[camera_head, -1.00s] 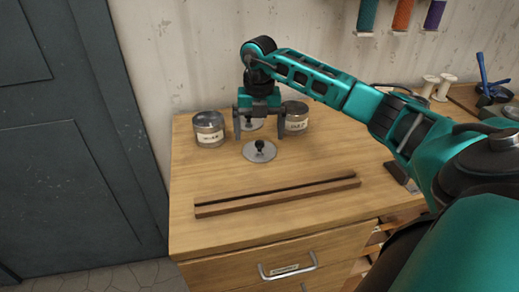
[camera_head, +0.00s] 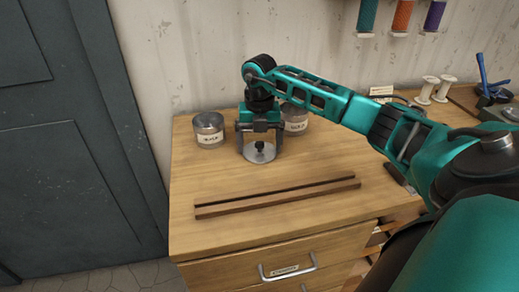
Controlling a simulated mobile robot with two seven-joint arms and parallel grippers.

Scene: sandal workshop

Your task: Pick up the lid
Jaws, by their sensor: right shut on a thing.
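A round grey metal lid (camera_head: 260,154) with a dark knob is near the back of the wooden bench top. My right gripper (camera_head: 260,152) points down over it, its two fingers shut on opposite sides of the lid's rim. I cannot tell whether the lid is resting on the wood or slightly above it. An open labelled tin (camera_head: 209,131) stands to the left. A second labelled tin (camera_head: 296,121) stands behind on the right, partly hidden by my gripper and arm. My left gripper is not in view.
A long wooden strip with a dark groove (camera_head: 278,196) lies across the bench top (camera_head: 205,173) in front of the lid. Thread spools (camera_head: 437,89) and a blue-handled tool (camera_head: 487,78) are at the right. A wall is close behind; a dark door is at the left.

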